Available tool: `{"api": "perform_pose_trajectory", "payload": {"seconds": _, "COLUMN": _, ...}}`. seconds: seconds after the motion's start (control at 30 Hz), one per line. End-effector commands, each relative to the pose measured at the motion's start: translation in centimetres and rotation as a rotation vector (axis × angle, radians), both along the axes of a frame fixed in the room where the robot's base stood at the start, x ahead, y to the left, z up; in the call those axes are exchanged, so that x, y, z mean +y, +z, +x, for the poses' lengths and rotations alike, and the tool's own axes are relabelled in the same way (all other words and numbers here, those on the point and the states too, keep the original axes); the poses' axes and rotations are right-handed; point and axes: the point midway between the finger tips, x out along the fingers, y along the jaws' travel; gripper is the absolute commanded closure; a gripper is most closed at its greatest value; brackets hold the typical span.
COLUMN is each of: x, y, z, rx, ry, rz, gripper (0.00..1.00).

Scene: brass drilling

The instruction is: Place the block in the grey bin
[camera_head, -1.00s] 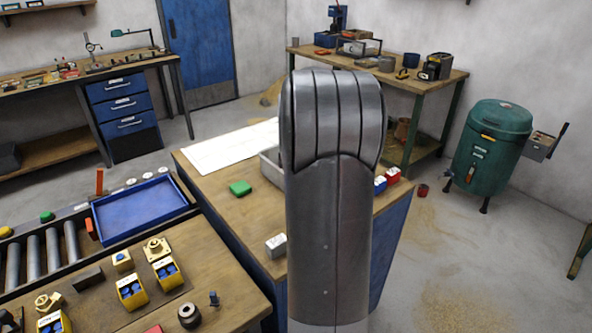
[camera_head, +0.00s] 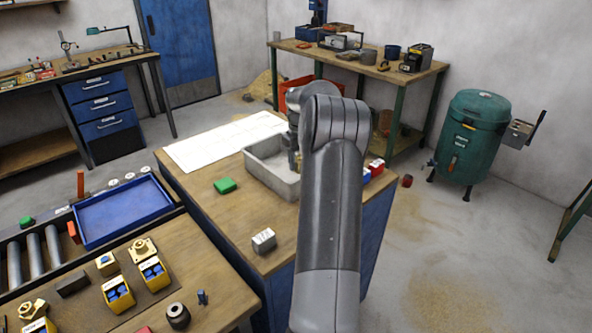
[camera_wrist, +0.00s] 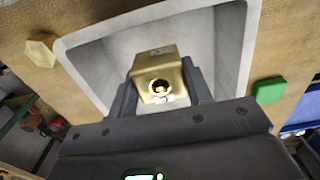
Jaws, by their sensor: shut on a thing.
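The grey bin (camera_head: 262,180) stands on the wooden bench, partly hidden behind my arm in the head view. The wrist view also shows the bin's pale rim (camera_wrist: 250,50) and its open inside. The block (camera_wrist: 157,77) is brass-coloured, with a round hole in its face. My gripper (camera_wrist: 160,88) is shut on the block, one finger at each side. It holds the block over the bin opening. In the head view my gripper (camera_head: 293,158) is at the bin, mostly hidden by my arm; a bit of brass shows beside it. The block's height above the bin floor is unclear.
A green block (camera_head: 225,186) and a grey-white labelled block (camera_head: 264,240) lie on the bench near the bin. Red and blue boxes (camera_head: 375,167) stand right of it. A paper sheet (camera_head: 225,142) lies behind. A blue tray (camera_head: 122,212) is at the left.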

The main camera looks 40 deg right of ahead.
Motion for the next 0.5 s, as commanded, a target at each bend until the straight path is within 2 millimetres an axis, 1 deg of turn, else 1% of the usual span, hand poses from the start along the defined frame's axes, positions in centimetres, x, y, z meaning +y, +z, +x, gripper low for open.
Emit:
{"api": "perform_pose_trajectory", "payload": {"seconds": 0.23, "x": 0.0, "y": -1.8, "z": 0.0, "rx": -0.002, "ry": 0.0, "rz": -0.001, "gripper": 0.98}}
{"api": "perform_pose_trajectory", "payload": {"seconds": 0.4, "x": 0.0, "y": -4.5, "z": 0.0, "rx": -0.001, "ry": -0.001, "rz": 0.0, "gripper": 0.98}}
{"api": "perform_pose_trajectory", "payload": {"seconds": 0.5, "x": 0.0, "y": -5.6, "z": 0.0, "rx": -0.002, "ry": -0.001, "rz": -0.001, "gripper": 0.98}}
